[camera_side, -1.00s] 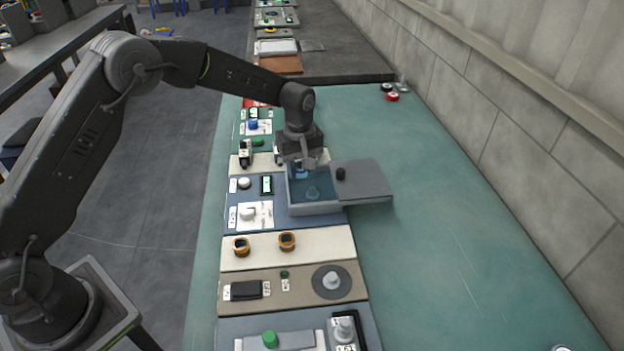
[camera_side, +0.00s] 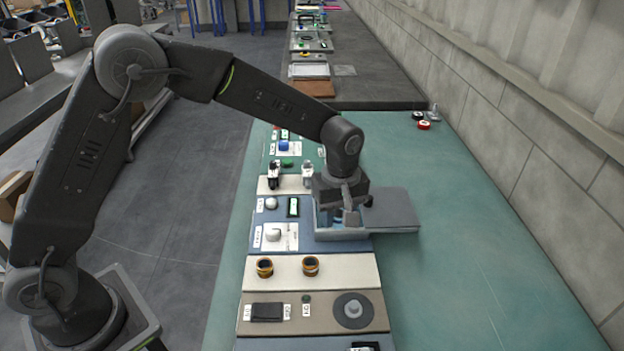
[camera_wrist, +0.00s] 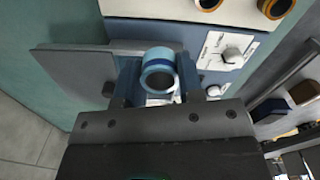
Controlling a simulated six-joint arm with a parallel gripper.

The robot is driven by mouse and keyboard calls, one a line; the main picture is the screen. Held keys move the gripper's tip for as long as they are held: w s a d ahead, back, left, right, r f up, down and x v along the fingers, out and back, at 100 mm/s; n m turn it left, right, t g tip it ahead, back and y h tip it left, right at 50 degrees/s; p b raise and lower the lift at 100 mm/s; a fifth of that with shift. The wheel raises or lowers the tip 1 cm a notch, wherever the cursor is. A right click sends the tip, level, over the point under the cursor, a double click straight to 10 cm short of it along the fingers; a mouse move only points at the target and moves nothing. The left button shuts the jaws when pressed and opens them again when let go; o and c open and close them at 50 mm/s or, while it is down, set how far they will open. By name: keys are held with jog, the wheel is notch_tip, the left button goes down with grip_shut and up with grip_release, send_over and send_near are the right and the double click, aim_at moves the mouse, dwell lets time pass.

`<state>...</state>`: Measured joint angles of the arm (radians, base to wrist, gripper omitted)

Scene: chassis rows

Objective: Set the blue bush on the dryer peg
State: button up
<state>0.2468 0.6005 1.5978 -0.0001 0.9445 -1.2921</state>
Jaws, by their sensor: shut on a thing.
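In the wrist view the blue bush (camera_wrist: 158,74), a short ring with a dark blue band and a pale end, sits between the fingers of my gripper (camera_wrist: 160,88). My gripper is shut on it. In the side view my gripper (camera_side: 340,220) is pointed down at the grey-walled bath (camera_side: 342,236) and hides most of its inside. I cannot tell there how high the bush is. A round grey disc with a raised stub (camera_side: 353,309) stands nearer the camera; I cannot tell whether it is the dryer peg.
A grey flat plate (camera_side: 392,209) extends to the right of the bath. Two orange-and-black rings (camera_side: 311,265) stand on the cream strip nearer the camera. A white knob (camera_side: 274,235) on a labelled panel is left of the bath.

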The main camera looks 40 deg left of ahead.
send_over(355, 304)
jog(key=shift+a+f, duration=0.1)
jog(key=shift+f, duration=4.45)
jog(key=o, duration=1)
notch_tip(355, 304, up, 14)
jog(key=shift+f, duration=0.1)
